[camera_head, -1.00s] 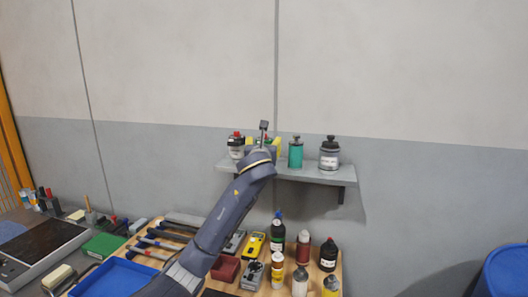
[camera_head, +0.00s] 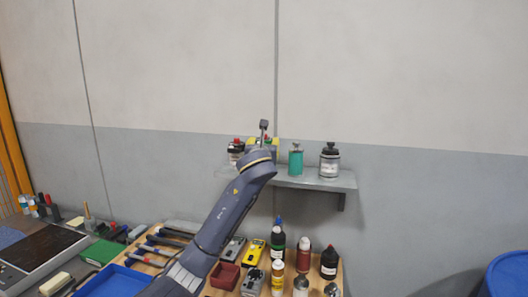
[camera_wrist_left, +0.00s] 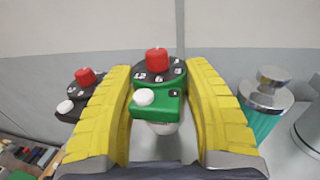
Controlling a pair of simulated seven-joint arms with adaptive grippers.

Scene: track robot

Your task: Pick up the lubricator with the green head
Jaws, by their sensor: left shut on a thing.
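The lubricator with the green head (camera_wrist_left: 160,104) stands upright in the middle of the left wrist view, with a red knob on top, a white button in front and a pale body below. My left gripper (camera_wrist_left: 165,110) is shut on it, its yellow ribbed fingers on either side of the head. In the head view my left gripper (camera_head: 264,143) is at the wall shelf, and the wrist hides most of the lubricator. Whether its base touches the shelf is hidden. My right gripper is not in view.
On the shelf (camera_head: 315,182), a black-headed lubricator with a red knob (camera_wrist_left: 80,92) stands close on the left. Below, a workbench holds several bottles and tools. The wall above is clear.

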